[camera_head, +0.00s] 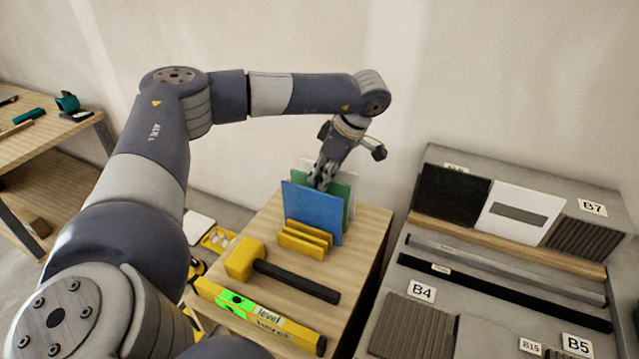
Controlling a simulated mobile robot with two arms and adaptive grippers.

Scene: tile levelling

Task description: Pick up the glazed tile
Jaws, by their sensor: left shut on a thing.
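Three upright tiles stand close together in a yellow slotted rack (303,242) on a wooden bench. The front tile is blue (312,213), a green tile (343,188) is behind it, and a pale tile (351,178) is at the back. All look smooth, so I cannot tell by gloss which one is the glazed tile. My left gripper (321,182) reaches down from above and is shut on a tile at the top edges of the blue and green ones. Which of them is between the fingers is hidden. My right gripper is out of view.
A yellow mallet (246,260) with a black handle and a yellow level (262,318) lie in front of the rack on the wooden bench (371,228). A grey display board (408,258) with samples and labels stands to the right. Another bench (62,140) is at the left.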

